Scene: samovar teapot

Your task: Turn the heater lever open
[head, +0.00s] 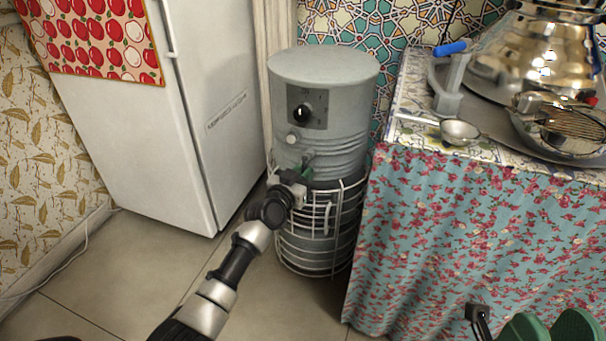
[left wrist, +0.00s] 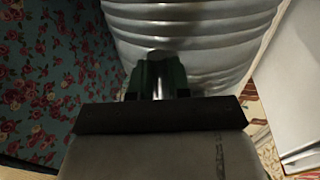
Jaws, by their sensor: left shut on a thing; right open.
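The heater (head: 335,105) is a grey ribbed cylinder on the floor, with a dark dial plate and black knob (head: 302,113) on its upper front. My left gripper (head: 306,167) is at the heater's lower front, just above a wire cage. In the left wrist view, its green fingers (left wrist: 160,80) are shut on a small grey metal piece, the heater lever (left wrist: 160,56). The lever is mostly hidden by the fingers, so its angle is hard to tell. My right gripper (head: 550,326) is open and empty at the bottom right, with its green fingers apart.
A wire cage (head: 345,225) surrounds the heater's lower half. A white fridge (head: 150,130) stands to the left. To the right is a flowered-cloth table (head: 450,220) with a samovar (head: 545,50), a ladle (head: 460,131) and a tray. Tiled floor is open in front.

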